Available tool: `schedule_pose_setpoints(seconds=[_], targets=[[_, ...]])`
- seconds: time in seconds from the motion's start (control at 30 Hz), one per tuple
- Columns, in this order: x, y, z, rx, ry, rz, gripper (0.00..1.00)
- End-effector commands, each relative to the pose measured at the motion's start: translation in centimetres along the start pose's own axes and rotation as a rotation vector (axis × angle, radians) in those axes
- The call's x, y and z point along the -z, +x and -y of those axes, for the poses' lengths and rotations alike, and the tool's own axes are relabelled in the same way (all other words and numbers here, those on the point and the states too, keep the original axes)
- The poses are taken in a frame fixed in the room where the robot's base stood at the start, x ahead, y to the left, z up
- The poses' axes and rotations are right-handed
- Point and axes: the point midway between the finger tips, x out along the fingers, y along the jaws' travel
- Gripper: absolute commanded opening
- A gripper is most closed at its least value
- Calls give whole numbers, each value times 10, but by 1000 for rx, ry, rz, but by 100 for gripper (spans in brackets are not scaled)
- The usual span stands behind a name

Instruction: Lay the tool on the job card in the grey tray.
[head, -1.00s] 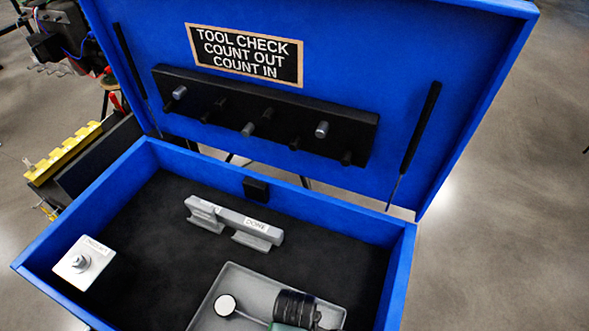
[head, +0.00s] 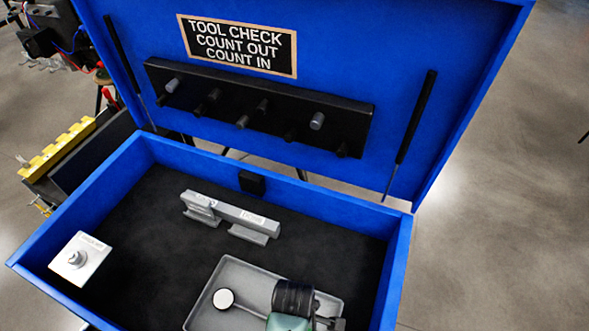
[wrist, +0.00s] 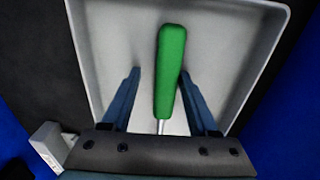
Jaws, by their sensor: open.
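The grey tray (head: 196,318) lies at the front right of the blue case. In it is a tool with a round pale disc (head: 223,299) and a thin rod that runs under my arm. The wrist view shows a green handle (wrist: 171,70) with a metal shaft over the tray floor (wrist: 115,35); the shaft's far end is hidden by my gripper. My gripper (wrist: 160,73) is open, with one finger on each side of the handle and gaps visible. In the head view my arm covers the handle and part of the tray.
A grey rail-like holder with a label (head: 232,215) stands behind the tray. The open lid (head: 340,55) carries a black peg bar (head: 260,108). Dark floor between them is clear.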

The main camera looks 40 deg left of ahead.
Motion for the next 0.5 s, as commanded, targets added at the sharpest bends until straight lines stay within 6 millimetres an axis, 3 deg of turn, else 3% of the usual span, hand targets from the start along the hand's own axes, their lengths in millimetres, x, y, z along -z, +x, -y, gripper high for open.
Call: schedule_pose_setpoints(seconds=[0.03, 0.07, 0.5], targets=[[0, 16, 17, 41, -3, 0, 74], [0, 16, 17, 42, -3, 0, 79], [1, 6, 18, 46, -5, 0, 79]])
